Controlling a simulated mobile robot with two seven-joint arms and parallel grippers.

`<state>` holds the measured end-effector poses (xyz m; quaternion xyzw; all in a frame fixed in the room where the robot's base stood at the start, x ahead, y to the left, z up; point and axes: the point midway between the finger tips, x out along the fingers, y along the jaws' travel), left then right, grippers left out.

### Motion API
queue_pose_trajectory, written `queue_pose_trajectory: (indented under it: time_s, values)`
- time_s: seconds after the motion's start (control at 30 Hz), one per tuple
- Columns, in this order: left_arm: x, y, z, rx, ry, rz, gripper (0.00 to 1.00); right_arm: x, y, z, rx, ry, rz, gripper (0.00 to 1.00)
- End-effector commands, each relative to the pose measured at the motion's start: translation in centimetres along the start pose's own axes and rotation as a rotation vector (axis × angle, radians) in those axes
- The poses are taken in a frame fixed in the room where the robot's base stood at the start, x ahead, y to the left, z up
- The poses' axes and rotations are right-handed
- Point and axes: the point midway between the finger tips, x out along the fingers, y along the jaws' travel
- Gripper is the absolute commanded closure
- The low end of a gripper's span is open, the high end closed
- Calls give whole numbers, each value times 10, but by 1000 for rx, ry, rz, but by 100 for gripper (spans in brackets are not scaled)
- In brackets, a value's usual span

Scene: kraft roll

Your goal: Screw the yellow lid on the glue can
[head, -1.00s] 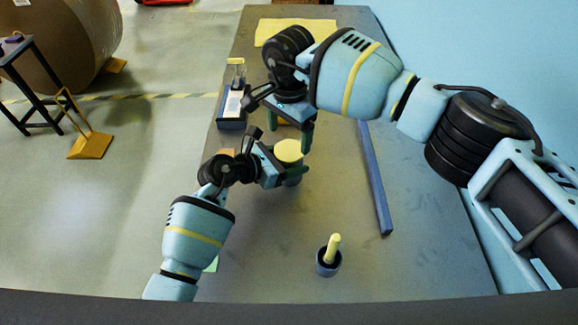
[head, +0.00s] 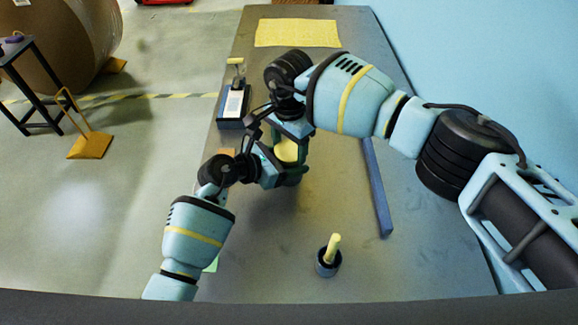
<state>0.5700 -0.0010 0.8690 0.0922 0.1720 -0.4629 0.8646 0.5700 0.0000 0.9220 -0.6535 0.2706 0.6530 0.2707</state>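The glue can (head: 291,180) stands on the bench, largely hidden by my grippers. A round pale yellow top, apparently the yellow lid (head: 287,151), shows at its mouth; whether it is seated or threaded cannot be seen. My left gripper (head: 284,172) reaches in from the left at the can's side and appears closed around its body. My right gripper (head: 286,143) is above the can, pointing down, with its fingers at the yellow top. Its own hand covers much of this area, so its grip on the lid cannot be made out.
A dark pot (head: 327,263) with a pale yellow-handled tool stands at the front. A blue bar (head: 376,187) lies right of the can. A dark box (head: 233,107) with a white label stands at the left edge. A yellow sheet (head: 297,33) lies at the back.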

Motion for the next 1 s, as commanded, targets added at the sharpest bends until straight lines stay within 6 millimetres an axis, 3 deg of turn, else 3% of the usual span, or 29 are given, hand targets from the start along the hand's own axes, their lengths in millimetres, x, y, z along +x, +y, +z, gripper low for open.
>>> queue_pose_trajectory:
  time_s: [0.17, 0.5, 0.77, 0.8, 0.97, 1.0]
  values:
    - [0, 0, -1, -1, 2, 0, 100, 0, 0, 0, 14, 0, 0, 63]
    - [0, 0, -1, -1, 2, 1, 100, 0, 0, 0, 277, 0, 1, 63]
    - [0, 0, -1, -1, 2, 1, 100, 0, 0, 0, 286, 0, 1, 63]
    - [0, 0, -1, -1, 2, 1, 100, 0, 0, 0, 285, 0, 1, 35]
    - [0, 0, -1, -1, 2, 1, 100, 0, 0, 0, 284, 0, 1, 14]
    - [0, 0, -1, -1, 2, 1, 100, 0, 0, 0, 284, 0, 1, 14]
